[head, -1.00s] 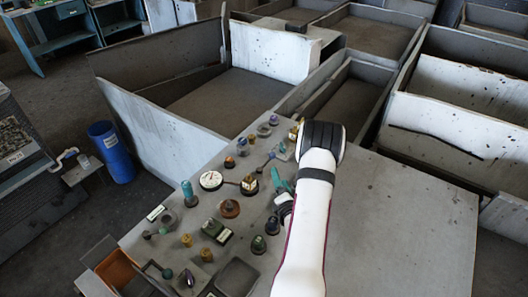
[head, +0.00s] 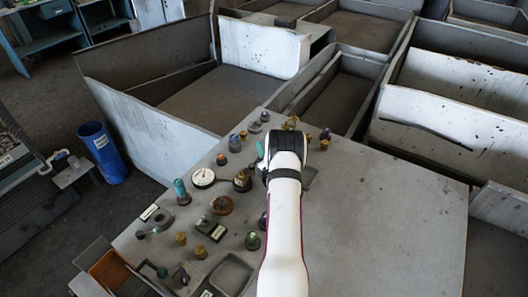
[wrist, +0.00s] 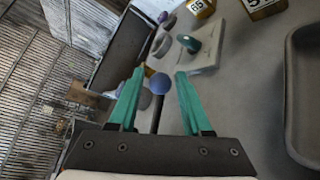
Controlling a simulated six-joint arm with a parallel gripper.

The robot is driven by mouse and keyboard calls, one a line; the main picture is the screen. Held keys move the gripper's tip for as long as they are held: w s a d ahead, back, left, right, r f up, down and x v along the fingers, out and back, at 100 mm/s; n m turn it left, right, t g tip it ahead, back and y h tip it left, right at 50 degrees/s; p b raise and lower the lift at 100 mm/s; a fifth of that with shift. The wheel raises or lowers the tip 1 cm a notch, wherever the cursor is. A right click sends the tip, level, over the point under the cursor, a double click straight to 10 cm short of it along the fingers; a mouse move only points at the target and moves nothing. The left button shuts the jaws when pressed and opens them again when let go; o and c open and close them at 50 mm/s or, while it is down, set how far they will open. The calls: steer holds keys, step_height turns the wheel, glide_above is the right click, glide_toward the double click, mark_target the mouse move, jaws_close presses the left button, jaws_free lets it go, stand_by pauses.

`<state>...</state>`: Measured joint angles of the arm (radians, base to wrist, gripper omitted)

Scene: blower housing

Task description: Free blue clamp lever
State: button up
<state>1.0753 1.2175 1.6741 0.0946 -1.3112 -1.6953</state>
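A blue ball knob (wrist: 161,84) on a dark stalk, apparently the blue clamp lever, shows in the wrist view. It appears between the two green fingers of my gripper (wrist: 160,73), with a gap on each side. My gripper is open; whether the knob is at fingertip depth I cannot tell. The stalk's lower end is hidden by the gripper body. In the head view my gripper (head: 259,150) is mostly hidden by my arm, with a bit of green finger showing at the far part of the table. I cannot pick out the blue knob there.
A green knob on a pale plate (wrist: 205,60) stands beyond the fingers, near yellow numbered blocks (wrist: 263,8). A dark tray (wrist: 290,105) is at right. Several knobs and a dial gauge (head: 203,178) crowd the table's left; its right half (head: 390,220) is clear.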

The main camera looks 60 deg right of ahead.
jaws_close()
stand_by(1.2)
